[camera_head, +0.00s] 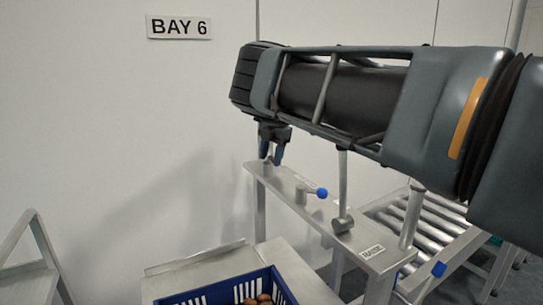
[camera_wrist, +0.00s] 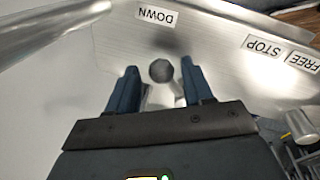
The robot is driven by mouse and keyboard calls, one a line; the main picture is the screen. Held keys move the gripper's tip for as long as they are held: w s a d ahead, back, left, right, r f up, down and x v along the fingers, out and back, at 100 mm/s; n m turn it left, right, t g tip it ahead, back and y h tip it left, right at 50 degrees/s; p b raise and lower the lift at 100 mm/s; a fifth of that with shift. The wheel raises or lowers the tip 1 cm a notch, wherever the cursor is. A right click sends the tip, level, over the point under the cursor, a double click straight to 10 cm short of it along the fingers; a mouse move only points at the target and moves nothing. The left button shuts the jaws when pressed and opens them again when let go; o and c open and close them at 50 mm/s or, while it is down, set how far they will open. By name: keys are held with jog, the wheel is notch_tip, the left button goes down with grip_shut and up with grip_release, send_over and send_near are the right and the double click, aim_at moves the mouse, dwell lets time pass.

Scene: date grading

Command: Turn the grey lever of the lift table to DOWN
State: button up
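The grey lever shows in the wrist view as a round dark grey knob (camera_wrist: 160,71) on a pale stem, on a metal panel (camera_wrist: 215,45). The DOWN label (camera_wrist: 157,15) lies just beyond the knob; the STOP label (camera_wrist: 262,47) and FREE label (camera_wrist: 302,60) lie to the right. My gripper (camera_wrist: 160,75) is open, with one finger on each side of the knob and a gap visible on both sides. In the head view my gripper (camera_head: 272,158) points down at the far end of the metal panel (camera_head: 325,218); the knob is hard to make out there.
A roller conveyor (camera_head: 425,232) is at right. A BAY 6 sign (camera_head: 179,27) hangs on the wall.

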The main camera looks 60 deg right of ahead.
jog(key=shift+s+a+r+b, duration=0.1)
jog(key=shift+s+r, duration=0.15)
jog(key=shift+r, duration=1)
jog(key=shift+s+d+r+b, duration=0.1)
jog(key=shift+s+r, duration=0.15)
jog(key=shift+r, duration=1.05)
jog(key=shift+s+a+r+b, duration=0.1)
jog(key=shift+s+r, duration=0.15)
jog(key=shift+r, duration=1)
